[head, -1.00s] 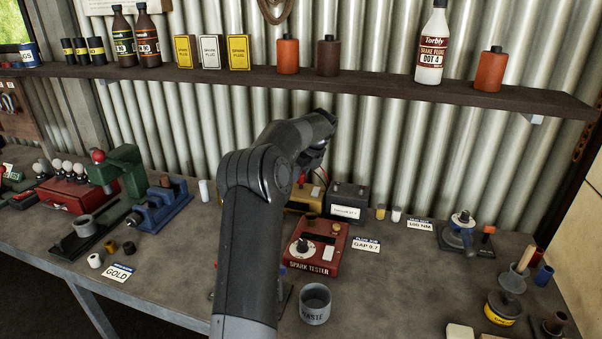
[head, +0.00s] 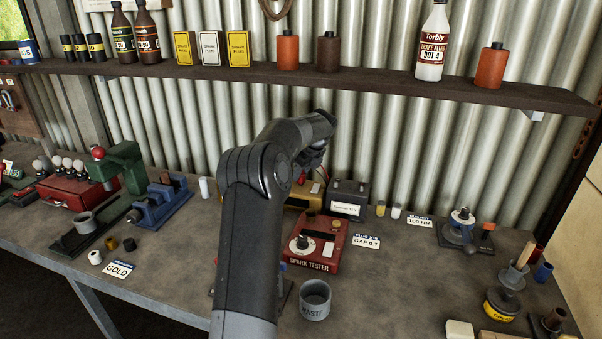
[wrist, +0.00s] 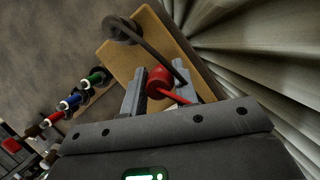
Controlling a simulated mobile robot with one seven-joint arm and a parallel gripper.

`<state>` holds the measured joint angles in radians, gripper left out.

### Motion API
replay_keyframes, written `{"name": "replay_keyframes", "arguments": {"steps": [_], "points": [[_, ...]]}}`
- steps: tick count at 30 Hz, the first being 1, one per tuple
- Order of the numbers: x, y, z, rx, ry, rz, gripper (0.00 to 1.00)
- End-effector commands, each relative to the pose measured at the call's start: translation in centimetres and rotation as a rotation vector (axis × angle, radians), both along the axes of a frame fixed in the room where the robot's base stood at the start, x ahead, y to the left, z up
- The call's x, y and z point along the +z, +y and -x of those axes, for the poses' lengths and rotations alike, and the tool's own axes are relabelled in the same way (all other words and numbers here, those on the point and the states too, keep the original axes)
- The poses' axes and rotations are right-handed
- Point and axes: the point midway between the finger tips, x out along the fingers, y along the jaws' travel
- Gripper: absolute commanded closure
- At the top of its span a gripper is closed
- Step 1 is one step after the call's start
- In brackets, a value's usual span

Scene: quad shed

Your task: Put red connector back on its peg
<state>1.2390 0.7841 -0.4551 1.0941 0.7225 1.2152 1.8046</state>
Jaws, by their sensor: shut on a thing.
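The red connector (wrist: 158,82) shows in the wrist view as a rounded red piece with a thin red lead running from it toward the lower right. My gripper (wrist: 160,84) is shut on it, with one grey finger on each side. Beyond the fingers lies a tan-yellow box face (wrist: 120,62) with a dark round part and a dark bar across it. In the head view my gripper (head: 312,158) is mostly hidden behind my arm, above a yellow box (head: 298,198). I cannot make out the connector's peg in either view.
A dark battery-like box (head: 347,201) stands right of the yellow box. The red spark tester (head: 314,243) and the grey waste cup (head: 315,301) are in front. The corrugated wall is close behind my gripper, with a shelf (head: 200,72) above.

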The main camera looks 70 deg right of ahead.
Motion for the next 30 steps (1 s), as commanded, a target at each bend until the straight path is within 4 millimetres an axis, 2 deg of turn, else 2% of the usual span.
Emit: {"name": "replay_keyframes", "arguments": {"steps": [15, 27, 28, 30], "points": [[-0.98, 0.0, -0.02, 0.0, 0.0, 0.0, 0.95], [-1.0, 0.0, -0.01, 0.0, 0.0, 0.0, 0.95], [-1.0, 0.0, -0.01, 0.0, 0.0, 0.0, 0.72], [-1.0, 0.0, -0.01, 0.0, 0.0, 0.0, 0.66]]}}
